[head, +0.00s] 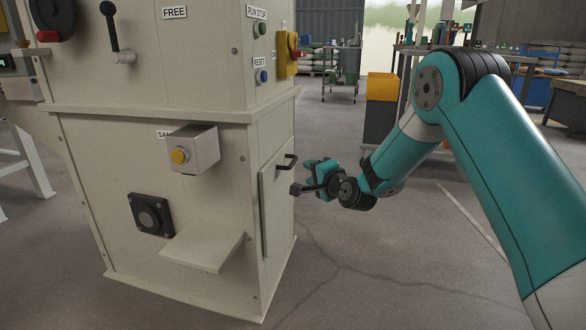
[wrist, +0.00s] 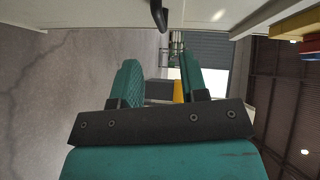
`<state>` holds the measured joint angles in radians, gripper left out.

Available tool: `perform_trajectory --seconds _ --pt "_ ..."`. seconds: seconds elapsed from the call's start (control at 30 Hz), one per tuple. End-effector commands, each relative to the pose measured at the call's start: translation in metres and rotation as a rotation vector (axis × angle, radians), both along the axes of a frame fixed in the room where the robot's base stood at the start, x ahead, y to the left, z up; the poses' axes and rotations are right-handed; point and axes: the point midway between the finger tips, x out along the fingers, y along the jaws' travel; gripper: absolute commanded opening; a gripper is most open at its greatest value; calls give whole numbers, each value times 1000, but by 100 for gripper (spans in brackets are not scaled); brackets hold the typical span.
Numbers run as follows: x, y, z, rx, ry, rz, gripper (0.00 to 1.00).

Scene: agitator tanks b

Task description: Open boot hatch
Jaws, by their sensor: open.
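The boot hatch (head: 275,205) is a cream panel low on the right side face of the cream machine. It looks shut, lying against the face. Its black bar handle (head: 287,161) sticks out near the top of the panel. In the wrist view a dark curved piece, which looks like this handle (wrist: 159,14), hangs at the top edge, beyond the fingertips. My gripper (head: 303,177) is just right of the handle and slightly below it in the picture, apart from it. In the wrist view the two teal fingers of my gripper (wrist: 158,68) stand apart with nothing between them.
Above are the run/stop and reset buttons (head: 262,76) and a yellow switch box (head: 287,52). A yellow-topped cabinet (head: 381,88) stands behind. Floor right of the machine is clear.

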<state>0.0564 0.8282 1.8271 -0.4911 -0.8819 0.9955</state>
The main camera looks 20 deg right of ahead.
Motion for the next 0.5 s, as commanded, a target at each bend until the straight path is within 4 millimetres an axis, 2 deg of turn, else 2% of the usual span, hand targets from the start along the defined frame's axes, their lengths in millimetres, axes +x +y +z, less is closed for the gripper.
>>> perform_trajectory --seconds 0.1,0.3,0.5 --pt "28 9 -8 -2 -4 2 40" --pt "69 19 -15 -2 -3 4 40" --pt "95 25 -17 -1 0 2 40"
